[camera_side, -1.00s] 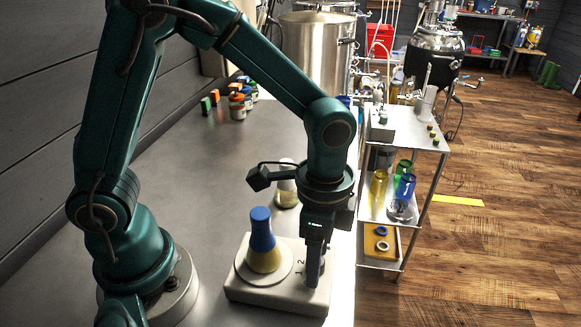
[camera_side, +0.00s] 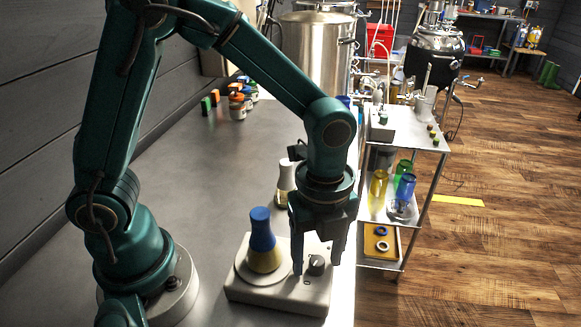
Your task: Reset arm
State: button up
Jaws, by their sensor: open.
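My gripper (camera_side: 317,268) points down with its two fingers apart, above the right part of a white stirrer-like device (camera_side: 275,295). A dark knob (camera_side: 317,265) on the device shows between the fingertips, and I cannot tell whether they touch it. A flask (camera_side: 264,242) with a blue upper part and yellowish contents stands upright on the device's round plate, left of my gripper.
Several small jars (camera_side: 238,103) stand at the back of the bench near a steel kettle (camera_side: 318,50). A metal cart (camera_side: 408,150) holding coloured bottles stands right of the bench. The middle of the bench is clear.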

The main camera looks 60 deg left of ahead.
aim_at(313, 261)
jog(key=shift+m, duration=0.5)
notch_tip(313, 261, up, 5)
jog(key=shift+f, duration=0.15)
jog(key=shift+s+a+f+n, duration=0.1)
jog(key=shift+s+f+n, duration=0.15)
jog(key=shift+f+n, duration=0.35)
jog(key=shift+r, duration=0.1)
